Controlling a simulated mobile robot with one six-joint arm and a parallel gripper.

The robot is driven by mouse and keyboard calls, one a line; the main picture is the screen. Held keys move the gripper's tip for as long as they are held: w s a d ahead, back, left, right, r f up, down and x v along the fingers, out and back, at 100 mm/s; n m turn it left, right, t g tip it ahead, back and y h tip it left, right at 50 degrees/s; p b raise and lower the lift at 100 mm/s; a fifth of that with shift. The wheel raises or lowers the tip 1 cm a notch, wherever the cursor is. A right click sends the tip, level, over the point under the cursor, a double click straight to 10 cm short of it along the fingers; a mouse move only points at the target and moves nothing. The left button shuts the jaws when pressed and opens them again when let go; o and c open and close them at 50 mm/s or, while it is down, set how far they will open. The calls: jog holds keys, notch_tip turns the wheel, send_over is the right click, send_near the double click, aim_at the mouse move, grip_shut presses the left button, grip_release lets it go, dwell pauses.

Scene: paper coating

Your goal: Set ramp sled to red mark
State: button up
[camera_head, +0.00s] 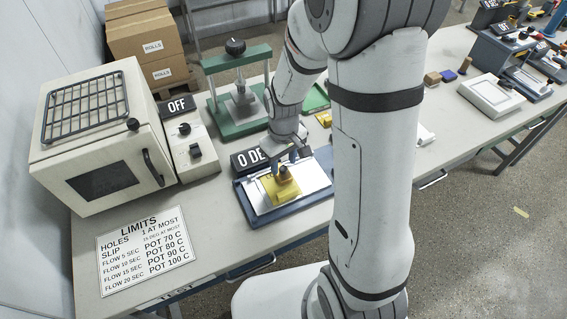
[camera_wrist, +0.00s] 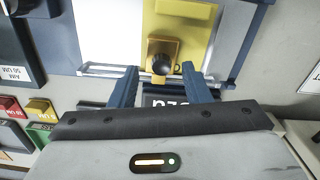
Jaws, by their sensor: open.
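The ramp sled (camera_head: 274,192) is a yellow block with a dark round knob, lying on a silver plate on the dark blue ramp base (camera_head: 252,222). In the wrist view the sled (camera_wrist: 196,50) is at the top centre, and its knob (camera_wrist: 160,63) shows just beyond my fingertips. My gripper (camera_head: 292,157) is open above the ramp's far end. Its two blue fingers (camera_wrist: 160,73) stand on either side of the knob's line, with no visible grip on it. A black display reading "0 DE" stands behind the ramp, partly hidden by my gripper. I cannot make out a red mark on the ramp.
An oven (camera_head: 95,135) and a control box reading "OFF" (camera_head: 190,140) stand to the left. A green press (camera_head: 238,95) is behind. A limits sheet (camera_head: 147,250) lies front left. Red, yellow and green blocks (camera_wrist: 25,112) show left in the wrist view.

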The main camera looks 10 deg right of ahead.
aim_at(284, 168)
jog(key=shift+r, duration=3.2)
jog(key=s+d+r+m+t, duration=0.1)
jog(key=s+d+r+m, duration=0.1)
jog(key=s+r, duration=0.4)
jog(key=s+d+r+m+t, duration=0.2)
jog(key=s+r+m, duration=0.1)
jog(key=s+r, duration=0.3)
jog(key=shift+s+r, duration=0.15)
jog(key=shift+s, duration=0.7)
jog(key=shift+d, duration=0.1)
